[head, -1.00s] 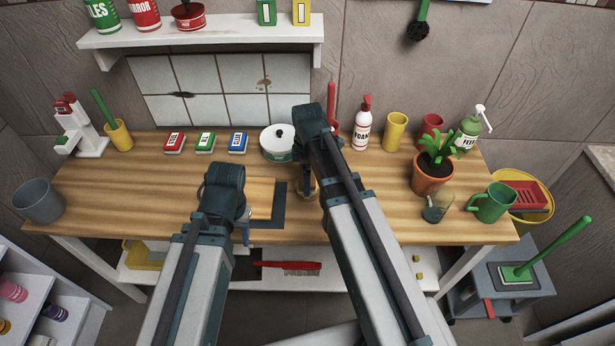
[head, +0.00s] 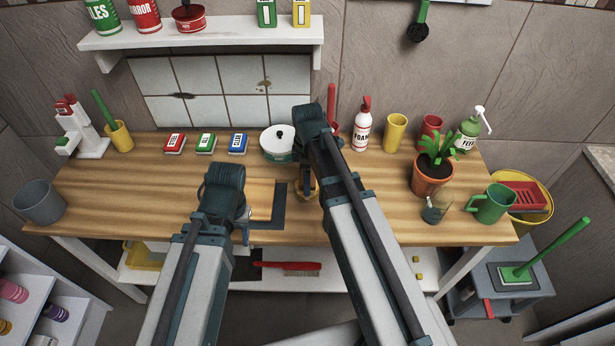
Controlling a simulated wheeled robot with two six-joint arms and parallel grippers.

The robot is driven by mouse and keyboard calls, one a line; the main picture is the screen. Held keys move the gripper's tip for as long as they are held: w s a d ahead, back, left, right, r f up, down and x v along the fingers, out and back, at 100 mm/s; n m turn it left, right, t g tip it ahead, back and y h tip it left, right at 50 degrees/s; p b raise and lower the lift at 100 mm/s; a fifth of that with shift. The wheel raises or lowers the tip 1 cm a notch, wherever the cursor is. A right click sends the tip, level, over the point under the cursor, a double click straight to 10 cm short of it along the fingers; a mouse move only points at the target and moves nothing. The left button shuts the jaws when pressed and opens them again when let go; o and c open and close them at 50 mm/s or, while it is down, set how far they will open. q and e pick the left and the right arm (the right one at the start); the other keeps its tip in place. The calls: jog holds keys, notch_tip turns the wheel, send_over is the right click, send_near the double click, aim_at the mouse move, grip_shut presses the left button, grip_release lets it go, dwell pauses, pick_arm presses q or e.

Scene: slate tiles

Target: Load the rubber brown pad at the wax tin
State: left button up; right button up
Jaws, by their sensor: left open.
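A white round tin with a green band and a black knob (head: 277,143) stands at the back middle of the bench; I cannot read whether it is the wax tin. I cannot clearly pick out the brown rubber pad. My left gripper (head: 244,232) is low over the front of the bench, mostly hidden behind its own arm, and open. My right gripper (head: 307,188) points down at the bench beside a small yellow-brown thing (head: 315,190), partly hidden by the arm. Its fingers are too covered to judge.
Red (head: 174,143), green (head: 205,143) and blue (head: 238,143) boxes stand left of the white tin. A dark L-shaped marking (head: 278,205) lies between my arms. A spray bottle (head: 362,125), a potted plant (head: 432,178) and a green mug (head: 492,204) stand right.

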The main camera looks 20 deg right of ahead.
jog(key=shift+r+p, duration=3)
jog(key=shift+r, duration=0.3)
